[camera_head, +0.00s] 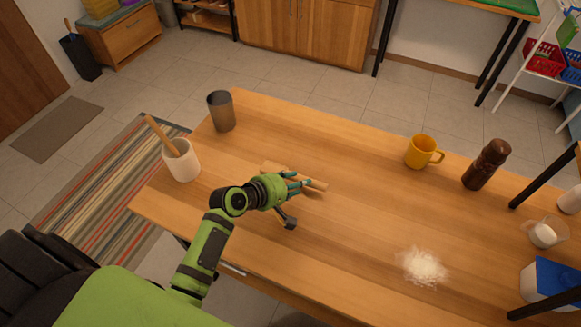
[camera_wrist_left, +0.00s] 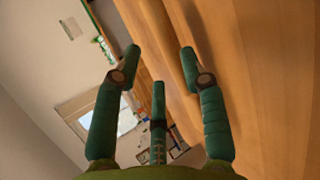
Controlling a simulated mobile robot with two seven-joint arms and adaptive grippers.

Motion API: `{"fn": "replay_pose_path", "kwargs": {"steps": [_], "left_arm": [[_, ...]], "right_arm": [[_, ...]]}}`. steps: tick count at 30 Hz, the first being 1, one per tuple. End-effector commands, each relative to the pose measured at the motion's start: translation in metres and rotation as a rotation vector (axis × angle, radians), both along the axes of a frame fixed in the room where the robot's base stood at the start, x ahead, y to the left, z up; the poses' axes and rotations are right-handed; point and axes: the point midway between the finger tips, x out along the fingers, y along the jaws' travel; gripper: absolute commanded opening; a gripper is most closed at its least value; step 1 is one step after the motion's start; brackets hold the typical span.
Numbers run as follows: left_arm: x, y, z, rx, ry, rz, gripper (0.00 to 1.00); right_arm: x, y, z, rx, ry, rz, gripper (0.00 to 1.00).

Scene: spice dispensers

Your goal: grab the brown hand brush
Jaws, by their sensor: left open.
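The brown hand brush (camera_head: 318,185) lies on the wooden table (camera_head: 350,150), left of the middle in the head view. My left gripper (camera_head: 300,183) is low over the table at the brush, and its green fingers hide part of it. In the left wrist view my left gripper (camera_wrist_left: 162,62) is open, with its fingers spread apart. A long brown shape (camera_wrist_left: 170,50), which looks like the brush, shows between the fingers. I cannot tell whether any finger touches it. My right gripper is not in view.
A white crock (camera_head: 184,163) with a wooden tool and a dark cup (camera_head: 221,112) stand at the left. A yellow mug (camera_head: 420,152) and brown grinder (camera_head: 485,166) stand at the right. White powder (camera_head: 423,266) lies near the front. The table's middle is clear.

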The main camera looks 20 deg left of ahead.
Motion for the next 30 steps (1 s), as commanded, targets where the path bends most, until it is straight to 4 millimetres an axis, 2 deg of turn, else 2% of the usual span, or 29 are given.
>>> {"fn": "replay_pose_path", "kwargs": {"steps": [5,11,16,21,24,25,26,27,28,30], "left_arm": [[0.012,-0.005,-0.008,0.001,0.001,-0.002,0.42],[0.032,-0.012,-0.023,0.002,0.001,-0.002,0.42],[0.045,-0.019,-0.032,0.004,0.0,-0.003,0.42],[0.046,-0.02,-0.034,0.004,0.0,-0.003,0.42],[0.046,-0.02,-0.034,0.004,0.0,-0.003,0.42],[0.046,-0.02,-0.034,0.004,0.0,-0.003,0.39],[0.046,-0.02,-0.034,0.005,0.001,-0.003,0.27],[0.046,-0.02,-0.034,0.005,0.001,-0.003,0.1],[0.046,-0.02,-0.034,0.005,0.001,-0.003,0.01],[0.046,-0.02,-0.034,0.005,0.001,-0.003,0.01]], "right_arm": [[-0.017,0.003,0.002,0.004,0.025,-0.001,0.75],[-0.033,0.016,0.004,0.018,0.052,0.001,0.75],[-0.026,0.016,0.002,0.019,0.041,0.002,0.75],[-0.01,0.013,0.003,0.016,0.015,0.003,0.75],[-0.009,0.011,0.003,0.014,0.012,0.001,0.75],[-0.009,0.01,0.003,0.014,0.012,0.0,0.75],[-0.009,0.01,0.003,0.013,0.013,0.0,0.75],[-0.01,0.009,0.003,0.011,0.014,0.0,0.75],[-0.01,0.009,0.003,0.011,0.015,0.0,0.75],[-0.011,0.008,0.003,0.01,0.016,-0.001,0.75]]}}
